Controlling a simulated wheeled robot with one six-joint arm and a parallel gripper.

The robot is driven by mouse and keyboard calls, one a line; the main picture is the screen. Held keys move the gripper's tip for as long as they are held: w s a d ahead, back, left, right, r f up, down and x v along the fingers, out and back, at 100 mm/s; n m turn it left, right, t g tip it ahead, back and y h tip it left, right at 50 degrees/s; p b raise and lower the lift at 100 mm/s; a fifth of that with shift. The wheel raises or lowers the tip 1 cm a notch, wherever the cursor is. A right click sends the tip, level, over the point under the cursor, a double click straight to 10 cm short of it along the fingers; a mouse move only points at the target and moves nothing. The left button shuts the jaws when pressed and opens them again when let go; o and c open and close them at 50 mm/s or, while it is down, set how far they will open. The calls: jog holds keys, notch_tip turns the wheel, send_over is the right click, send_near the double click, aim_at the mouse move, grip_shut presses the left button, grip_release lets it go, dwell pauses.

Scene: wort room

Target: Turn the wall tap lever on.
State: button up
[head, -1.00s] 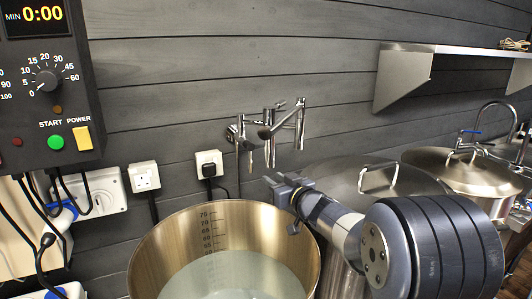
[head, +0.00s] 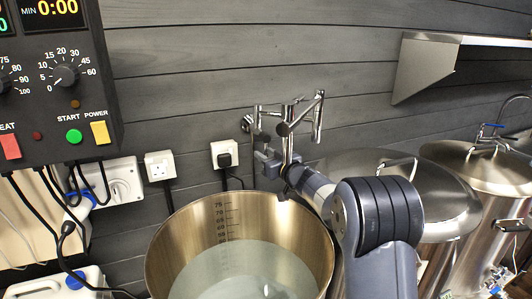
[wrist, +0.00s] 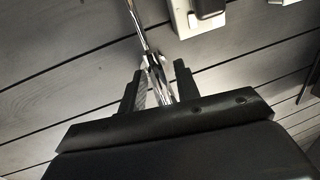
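The chrome wall tap (head: 290,122) is fixed to the grey plank wall above the steel pot. It has several pipes, a dark knob-like end and parts that hang down. My gripper (head: 266,158) is at the lower part of the tap and partly hides it. In the wrist view, the two dark fingers of my gripper (wrist: 158,78) stand apart, with a chrome part of the tap (wrist: 150,62) running between them. I cannot tell whether that part is the lever, or whether either finger touches it.
A large open steel pot (head: 172,236) with pale liquid stands below the tap. Lidded pots (head: 470,172) stand to the right, under a steel shelf (head: 428,68). A control box (head: 62,98) and sockets (head: 160,166) are on the left.

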jog(key=shift+w+a, duration=0.1)
jog(key=shift+w, duration=0.05)
grip_shut()
dwell(0.5)
